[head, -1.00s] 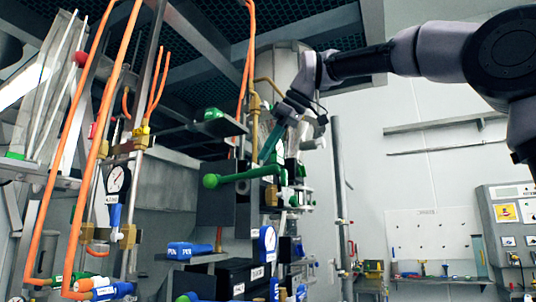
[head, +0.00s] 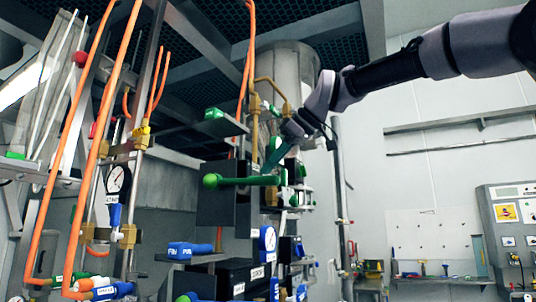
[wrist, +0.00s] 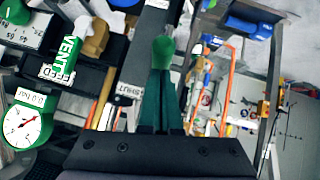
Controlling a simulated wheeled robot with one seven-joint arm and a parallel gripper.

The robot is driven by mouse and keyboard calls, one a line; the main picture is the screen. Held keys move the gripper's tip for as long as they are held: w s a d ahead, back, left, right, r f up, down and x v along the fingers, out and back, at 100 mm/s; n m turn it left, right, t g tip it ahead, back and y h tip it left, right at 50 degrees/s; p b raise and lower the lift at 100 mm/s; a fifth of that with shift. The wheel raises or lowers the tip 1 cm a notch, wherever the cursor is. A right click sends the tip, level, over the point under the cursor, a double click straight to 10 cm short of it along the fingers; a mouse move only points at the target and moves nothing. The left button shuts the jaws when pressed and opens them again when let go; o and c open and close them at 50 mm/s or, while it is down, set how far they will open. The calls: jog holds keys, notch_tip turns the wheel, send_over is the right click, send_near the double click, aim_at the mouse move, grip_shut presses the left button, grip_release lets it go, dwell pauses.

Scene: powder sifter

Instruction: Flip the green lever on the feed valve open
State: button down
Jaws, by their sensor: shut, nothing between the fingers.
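The green lever (head: 240,181) is a long bar with a round knob at its left end, on a dark box-like mount in the middle of the head view. It lies about level, pointing left. My gripper (head: 268,168) comes down from the upper right, its teal fingers shut and empty. Its tips are close to the lever's right part; I cannot tell if they touch. In the wrist view the shut fingers (wrist: 161,75) point at a green rounded end (wrist: 163,48), apparently the lever's knob. A "SHUT" label (wrist: 128,91) is beside the fingers. The valve body is partly hidden.
Orange hoses (head: 98,130) and a gauge (head: 118,180) stand at left. In the wrist view a green-rimmed gauge (wrist: 26,124) and a "VENT" label (wrist: 68,52) are at left. Open space lies right of the rack.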

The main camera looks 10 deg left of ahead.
send_near(251, 232)
jog(key=a+r, duration=0.1)
jog(key=a, duration=0.1)
jog(key=shift+y, duration=0.4)
jog(key=a+f, duration=0.1)
jog(key=f, duration=0.1)
jog(key=a+f, duration=0.2)
jog(key=w+a+f, duration=0.1)
jog(key=f, duration=0.2)
jog(key=shift+a+f, duration=0.1)
jog(key=shift+a, duration=0.05)
jog(key=shift+x, duration=1)
jog(key=shift+s+a+f, duration=0.1)
jog(key=shift+s+f, duration=0.1)
jog(key=shift+r, duration=0.1)
